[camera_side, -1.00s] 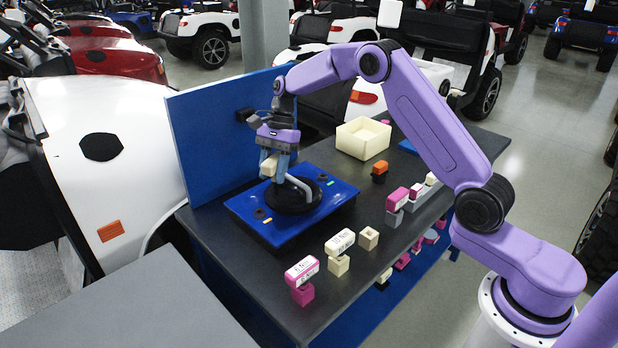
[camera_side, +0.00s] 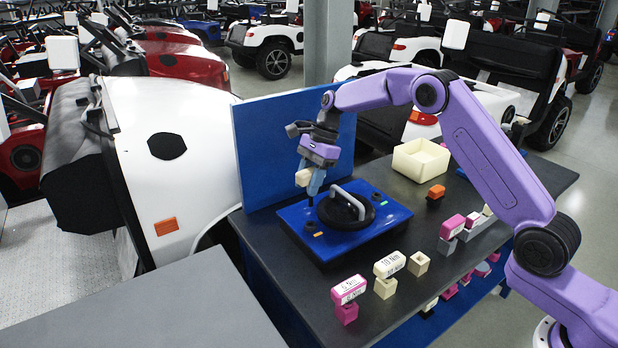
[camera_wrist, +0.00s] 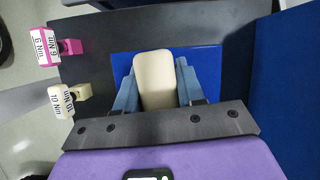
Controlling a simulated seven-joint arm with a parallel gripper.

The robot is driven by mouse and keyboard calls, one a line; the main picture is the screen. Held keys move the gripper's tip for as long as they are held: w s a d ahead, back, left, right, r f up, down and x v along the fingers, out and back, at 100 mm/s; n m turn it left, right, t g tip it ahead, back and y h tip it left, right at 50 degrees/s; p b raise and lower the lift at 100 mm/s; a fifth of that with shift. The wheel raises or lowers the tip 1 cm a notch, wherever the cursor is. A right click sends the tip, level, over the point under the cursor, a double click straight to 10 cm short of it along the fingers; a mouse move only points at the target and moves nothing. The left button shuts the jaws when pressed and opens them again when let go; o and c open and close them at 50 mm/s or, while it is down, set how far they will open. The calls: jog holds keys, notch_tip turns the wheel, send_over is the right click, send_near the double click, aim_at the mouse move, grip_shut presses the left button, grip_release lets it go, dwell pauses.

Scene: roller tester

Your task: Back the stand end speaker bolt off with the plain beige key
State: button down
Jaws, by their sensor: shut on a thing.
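My gripper (camera_side: 314,190) is shut on the plain beige key (camera_side: 303,177), above the left end of the blue plate (camera_side: 350,243). In the wrist view the key (camera_wrist: 155,80) sits between my two blue fingers, with blue plate below. The plate carries a black disc (camera_side: 352,216) with a grey arched handle (camera_side: 344,199). A dark bolt (camera_side: 309,227) stands at the plate's left, by an orange mark, below and apart from the key. Another (camera_side: 377,197) stands at the right, by a green mark. I cannot tell which is the stand end bolt. The key's lower end is unclear.
A blue upright panel (camera_side: 265,150) stands close behind my gripper. Along the dark bench's (camera_side: 395,320) front are a pink 6 Nm key (camera_side: 348,290), a cream 10 Nm key (camera_side: 389,265), a cream block (camera_side: 419,263) and pink-grey pieces. An orange-black piece (camera_side: 436,192) and cream bin (camera_side: 420,160) stand farther right.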

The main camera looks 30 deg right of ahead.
aim_at(311, 203)
jog(key=shift+f, duration=2.3)
jog(key=shift+f, duration=1.2)
jog(key=n+g, duration=0.1)
jog(key=n, duration=0.4)
jog(key=shift+s+g+h, duration=0.15)
jog(key=shift+g+h, duration=0.15)
jog(key=shift+g, duration=0.1)
jog(key=shift+n, duration=0.5)
jog(key=n, duration=0.2)
jog(key=n+g+h, duration=0.1)
jog(key=n, duration=0.1)
jog(key=shift+s+d+g, duration=0.15)
jog(key=shift+g, duration=0.15)
jog(key=shift+n+h, duration=0.4)
jog(key=shift+n, duration=0.1)
